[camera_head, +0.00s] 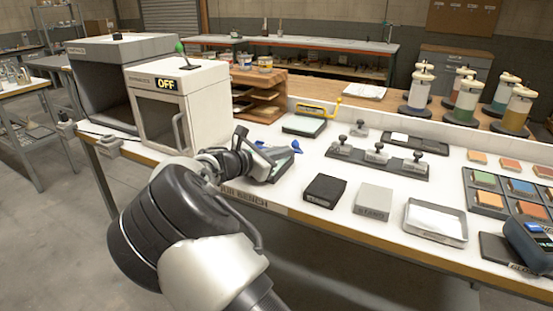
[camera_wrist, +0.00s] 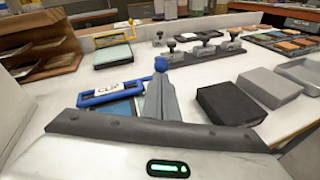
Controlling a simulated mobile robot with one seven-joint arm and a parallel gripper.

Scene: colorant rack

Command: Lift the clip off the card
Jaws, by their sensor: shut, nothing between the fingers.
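The blue clip (camera_wrist: 88,101) with a white label lies across a dark tray holding a blue-grey card (camera_wrist: 122,108) in the wrist view. A blue knob (camera_wrist: 160,64) shows just beyond my fingertips; I cannot tell whether they touch it. In the head view, blue ends of the clip (camera_head: 297,146) show beside my gripper (camera_head: 272,158), which hides part of the clip and card. My gripper (camera_wrist: 160,82) is shut and empty, to the right of the clip's label in the wrist view.
A yellow-handled clip (camera_head: 318,107) sits on another tray behind. A black block (camera_head: 324,190) and a grey block (camera_head: 373,202) stand to the right, with a row of stampers (camera_head: 378,158) behind them. A white booth (camera_head: 181,105) stands to the left.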

